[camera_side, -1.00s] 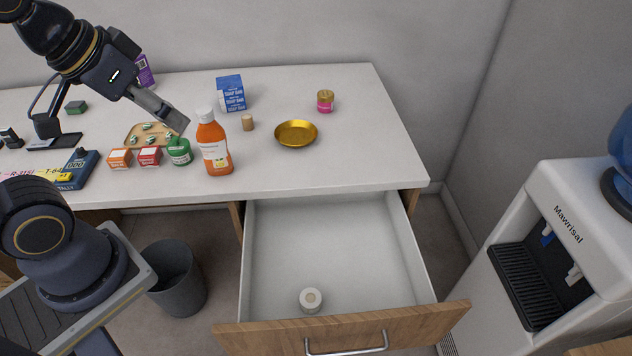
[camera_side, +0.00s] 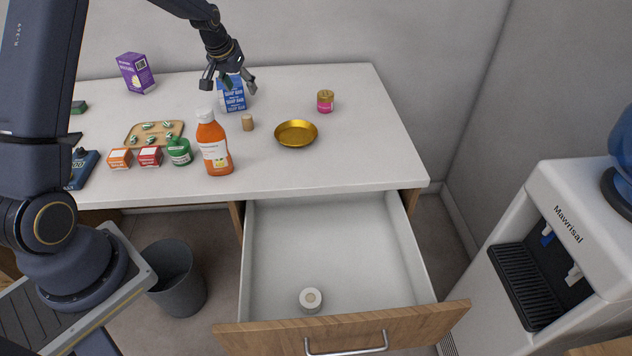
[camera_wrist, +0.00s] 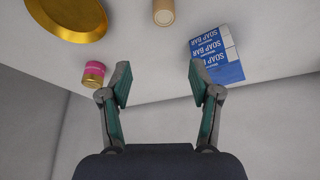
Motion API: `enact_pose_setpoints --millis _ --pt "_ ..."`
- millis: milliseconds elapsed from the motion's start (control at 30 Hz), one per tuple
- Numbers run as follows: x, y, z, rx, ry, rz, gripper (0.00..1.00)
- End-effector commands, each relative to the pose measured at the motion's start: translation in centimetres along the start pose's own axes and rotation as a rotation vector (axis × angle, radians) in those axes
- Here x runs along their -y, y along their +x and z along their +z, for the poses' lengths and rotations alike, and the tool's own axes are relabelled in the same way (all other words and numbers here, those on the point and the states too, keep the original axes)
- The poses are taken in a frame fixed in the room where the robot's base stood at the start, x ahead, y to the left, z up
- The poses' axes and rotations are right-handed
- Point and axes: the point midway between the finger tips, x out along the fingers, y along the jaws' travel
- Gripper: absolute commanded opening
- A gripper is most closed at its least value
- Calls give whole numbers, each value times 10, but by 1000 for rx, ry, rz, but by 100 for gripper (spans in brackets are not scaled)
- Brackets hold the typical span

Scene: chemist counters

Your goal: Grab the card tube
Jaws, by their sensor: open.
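The card tube appears to be the small tan cylinder (camera_side: 248,122) standing upright on the counter, between the orange bottle and the gold dish. It also shows at the top edge of the wrist view (camera_wrist: 163,12), partly cut off. My gripper (camera_side: 229,86) is open and empty, in front of the blue soap box in the side view. In the wrist view my gripper's fingers (camera_wrist: 158,82) are spread apart, with the tube beyond them and nothing between them.
The blue soap box (camera_side: 234,98) stands behind the tube. The orange bottle (camera_side: 214,150) is at its left and the gold dish (camera_side: 296,134) at its right. A pink jar (camera_side: 325,104) stands farther right. An open drawer (camera_side: 340,240) holds a white roll (camera_side: 310,299).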

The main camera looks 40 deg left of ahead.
Motion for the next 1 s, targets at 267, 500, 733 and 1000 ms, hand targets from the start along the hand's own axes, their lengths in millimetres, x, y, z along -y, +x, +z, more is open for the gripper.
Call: enact_pose_setpoints --millis 267,500,733,1000 --pt "7 42 21 14 -13 -4 63" --pt "7 62 29 12 -12 -4 63" --pt "7 101 32 13 -13 -4 63" --pt "7 118 31 9 -12 -4 63"
